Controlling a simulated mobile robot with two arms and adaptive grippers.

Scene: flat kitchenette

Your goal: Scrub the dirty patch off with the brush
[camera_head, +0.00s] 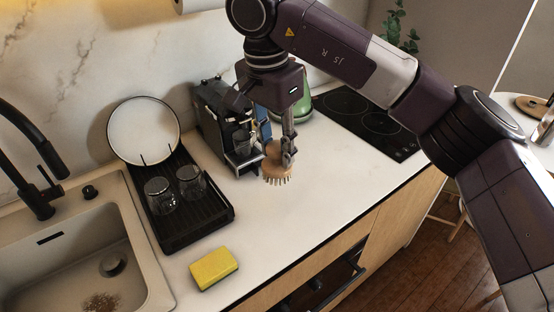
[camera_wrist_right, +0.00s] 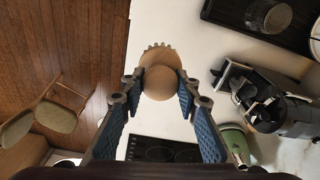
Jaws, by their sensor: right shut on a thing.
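A round wooden brush (camera_head: 275,160) with bristles pointing down is held above the counter. My right gripper (camera_head: 279,150) is shut on it. In the right wrist view the brush (camera_wrist_right: 159,75) sits between the two blue-padded fingers of the right gripper (camera_wrist_right: 160,84), bristles facing away. A brown dirty patch (camera_head: 100,302) lies in the bottom of the beige sink (camera_head: 70,268) at the lower left. The brush is well to the right of the sink. My left gripper is not in view.
A black drying rack (camera_head: 190,222) with two glasses and a white plate (camera_head: 143,131) stands between sink and brush. A yellow sponge (camera_head: 214,268) lies at the counter's front. A coffee machine (camera_head: 217,118) and green kettle (camera_head: 302,108) stand behind. A black faucet (camera_head: 36,190) rises behind the sink.

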